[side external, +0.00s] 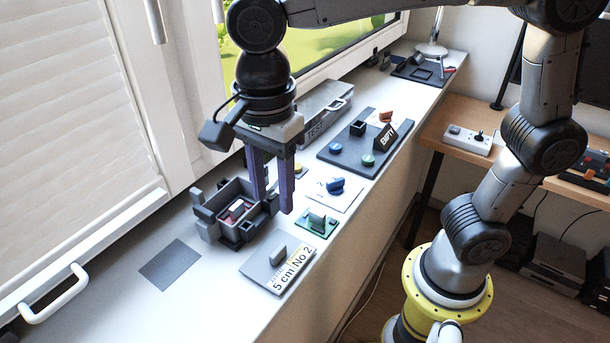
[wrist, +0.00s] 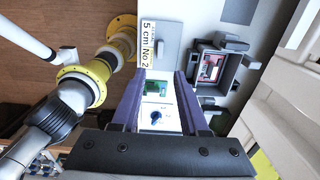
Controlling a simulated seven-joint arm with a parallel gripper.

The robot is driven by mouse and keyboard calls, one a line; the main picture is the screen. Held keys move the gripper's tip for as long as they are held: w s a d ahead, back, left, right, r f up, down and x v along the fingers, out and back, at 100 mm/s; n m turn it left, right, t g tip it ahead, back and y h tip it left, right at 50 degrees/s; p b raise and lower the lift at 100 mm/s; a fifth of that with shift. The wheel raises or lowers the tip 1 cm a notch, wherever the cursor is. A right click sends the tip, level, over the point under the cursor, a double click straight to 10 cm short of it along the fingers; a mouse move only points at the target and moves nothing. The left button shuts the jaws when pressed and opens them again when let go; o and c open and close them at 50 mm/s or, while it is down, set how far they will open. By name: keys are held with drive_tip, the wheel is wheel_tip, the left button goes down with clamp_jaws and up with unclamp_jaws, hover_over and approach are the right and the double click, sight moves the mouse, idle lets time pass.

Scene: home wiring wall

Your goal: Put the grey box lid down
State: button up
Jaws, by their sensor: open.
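The grey box lid (side external: 262,266) is a flat plate with an upright grip and a label reading "5 cm No 2". It lies flat on the white sill at the front, and also shows in the wrist view (wrist: 165,54). The open grey box (side external: 211,227) stands behind it, with a reddish part inside; it also shows in the wrist view (wrist: 232,62). My gripper (side external: 272,203) points down beside the box, behind the lid and apart from it. Its purple fingers are spread with nothing between them, also in the wrist view (wrist: 160,76).
A green board (side external: 309,231) with an upright block and a white plate (side external: 345,201) with a blue knob lie right of my fingers. A dark board (side external: 338,154) and a TEST case (side external: 324,112) stand farther back. A dark grey square (side external: 170,264) is bare.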

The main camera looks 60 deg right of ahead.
drive_tip(key=s+d+f+n+t, duration=0.1)
drive_tip(key=s+d+n+t, duration=0.1)
drive_tip(key=s+d+n, duration=0.3)
drive_tip(key=s+d+f+n+t, duration=0.1)
drive_tip(key=s+d+n+t, duration=0.2)
drive_tip(key=d+n, duration=1)
drive_tip(key=shift+s+d+f+t, duration=0.3)
drive_tip(key=shift+s+f, duration=0.1)
drive_tip(key=shift+s, duration=0.5)
